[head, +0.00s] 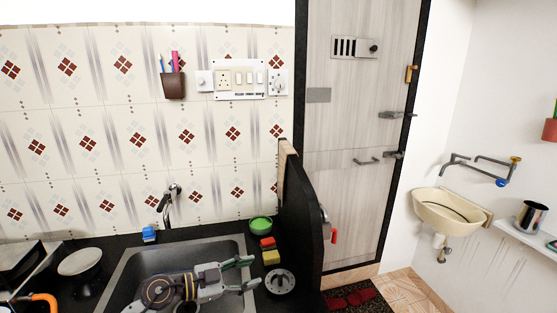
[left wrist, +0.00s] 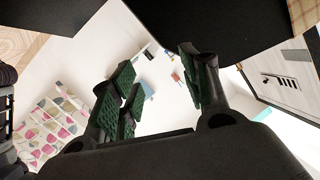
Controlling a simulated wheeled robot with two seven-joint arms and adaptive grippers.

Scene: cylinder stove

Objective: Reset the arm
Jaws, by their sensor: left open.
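My left gripper (head: 251,273) is over the right part of the sink (head: 237,246), with its fingers pointing right. Its two green-padded fingers are spread apart with nothing between them. The left wrist view also shows the open, empty fingers (left wrist: 160,70), with a pale wall and small blurred things beyond them. My left arm's wrist (head: 160,291) shows low in the head view, over the sink. The rest of that arm is out of view. My right gripper does not show in either view.
A round dark-and-silver object (head: 281,281) sits just right of my gripper. Yellow and red sponges (head: 271,257) and a green bowl (head: 261,225) stand behind it. A tap (head: 168,203) rises behind the sink. A black partition (head: 303,215) bounds the counter on the right.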

